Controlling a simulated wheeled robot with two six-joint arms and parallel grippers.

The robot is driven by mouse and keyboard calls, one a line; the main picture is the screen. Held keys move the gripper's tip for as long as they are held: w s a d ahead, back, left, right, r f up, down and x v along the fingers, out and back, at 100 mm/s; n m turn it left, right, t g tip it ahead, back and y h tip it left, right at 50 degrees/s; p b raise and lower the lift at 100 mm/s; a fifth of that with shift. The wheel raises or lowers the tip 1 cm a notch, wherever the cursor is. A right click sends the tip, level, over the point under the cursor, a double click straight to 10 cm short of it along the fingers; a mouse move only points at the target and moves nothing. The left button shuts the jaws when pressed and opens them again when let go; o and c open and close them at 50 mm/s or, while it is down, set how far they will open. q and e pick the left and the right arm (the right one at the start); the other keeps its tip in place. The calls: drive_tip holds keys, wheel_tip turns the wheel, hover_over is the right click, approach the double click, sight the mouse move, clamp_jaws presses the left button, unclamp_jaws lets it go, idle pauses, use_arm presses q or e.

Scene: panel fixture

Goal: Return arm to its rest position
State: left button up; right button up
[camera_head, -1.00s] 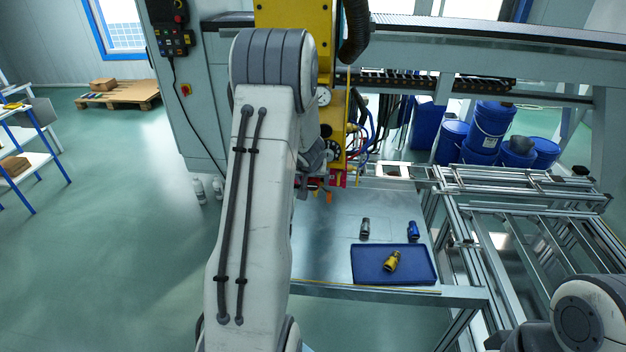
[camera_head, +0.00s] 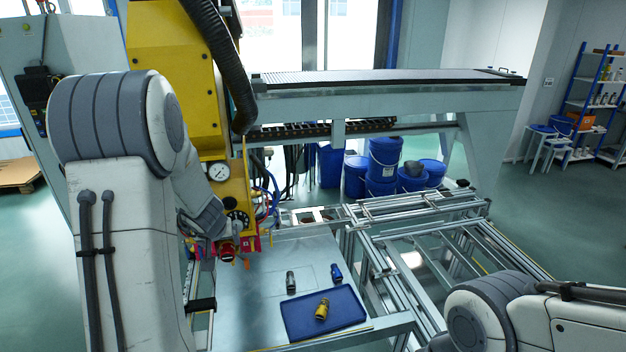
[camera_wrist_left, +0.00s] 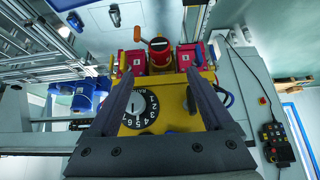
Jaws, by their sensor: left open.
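My left arm (camera_head: 125,215) comes in from the left in the head view, its forearm folded beside the yellow machine head. My left gripper (camera_wrist_left: 160,76) is open, its two dark fingers spread and empty in the left wrist view. They point toward the yellow panel (camera_wrist_left: 165,122) with a black numbered dial (camera_wrist_left: 140,111). A red round knob (camera_wrist_left: 159,46) and red blocks (camera_wrist_left: 132,63) lie beyond the fingertips. In the head view the gripper is largely hidden near the machine, and contact cannot be told. My right arm (camera_head: 500,310) shows at lower right; its gripper is out of view.
A blue tray (camera_head: 295,329) with a yellow fitting (camera_head: 322,309) lies on the metal table (camera_head: 235,310). A grey fitting (camera_head: 291,282) and a blue fitting (camera_head: 336,272) lie behind it. Aluminium rails (camera_head: 420,270) stand to the right; blue buckets (camera_head: 384,160) stand farther back.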

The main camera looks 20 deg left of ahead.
use_arm(q)
drive_tip(key=s+d+m+g+h+b, duration=0.1)
drive_tip(key=s+d+m+h+b, duration=0.15)
drive_tip(key=d, duration=1.25)
drive_tip(key=s+d+m+h+b, duration=0.2)
drive_tip(key=d+m+h, duration=0.2)
drive_tip(key=d, duration=1)
drive_tip(key=s+d+f+m+g+b, duration=0.1)
drive_tip(key=s+d+m+g+b, duration=0.2)
drive_tip(key=s+d, duration=0.6)
drive_tip(key=s+f+m+g+y, duration=0.1)
drive_tip(key=s+m, duration=0.3)
drive_tip(key=s, duration=0.9)
drive_tip(key=shift+s+a+f+g+y, duration=0.25)
drive_tip(key=shift+g+y, duration=0.1)
drive_tip(key=shift+g, duration=0.15)
drive_tip(key=shift+c, duration=0.3)
